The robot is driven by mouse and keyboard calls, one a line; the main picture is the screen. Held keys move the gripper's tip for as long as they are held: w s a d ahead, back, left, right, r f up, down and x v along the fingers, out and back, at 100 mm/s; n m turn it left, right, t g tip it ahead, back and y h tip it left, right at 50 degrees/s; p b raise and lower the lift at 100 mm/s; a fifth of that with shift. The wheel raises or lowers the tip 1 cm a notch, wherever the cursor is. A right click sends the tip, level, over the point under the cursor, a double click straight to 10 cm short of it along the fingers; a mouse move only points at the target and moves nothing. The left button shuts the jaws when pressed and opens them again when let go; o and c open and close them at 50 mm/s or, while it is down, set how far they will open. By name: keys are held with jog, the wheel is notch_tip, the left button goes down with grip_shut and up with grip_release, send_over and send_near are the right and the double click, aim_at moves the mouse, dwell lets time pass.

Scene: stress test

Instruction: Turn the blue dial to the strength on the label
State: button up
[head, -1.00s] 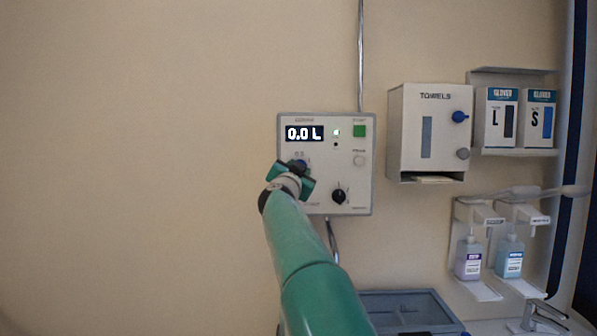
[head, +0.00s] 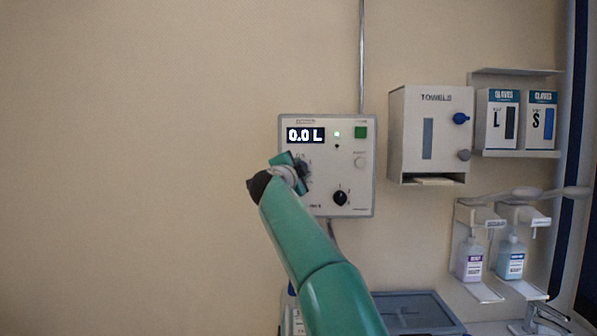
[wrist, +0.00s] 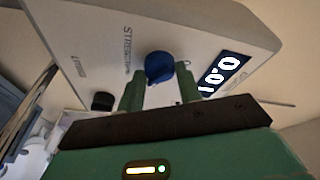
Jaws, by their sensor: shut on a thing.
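The blue dial (wrist: 160,66) is on the front of a white wall-mounted control box (head: 358,199). In the wrist view it sits between the two fingers of my gripper (wrist: 160,88), which is shut on it. In the head view my gripper (head: 296,170) hides the dial. The lettering near the dial in the wrist view seems to start with "STRE"; the rest is hard to read. I cannot make out a label with a strength value.
The box also carries a black knob (head: 340,198), a green button (head: 361,132) and a pale round button (head: 360,162). A towel dispenser (head: 408,140) hangs to the right, with glove boxes and bottle dispensers beyond. A grey-blue bin (head: 415,312) stands below. The wall at left is bare.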

jog(key=shift+r, duration=0.1)
jog(key=o, duration=1)
jog(key=v, duration=1.3)
jog(key=shift+s+a, duration=0.1)
jog(key=shift+s, duration=0.25)
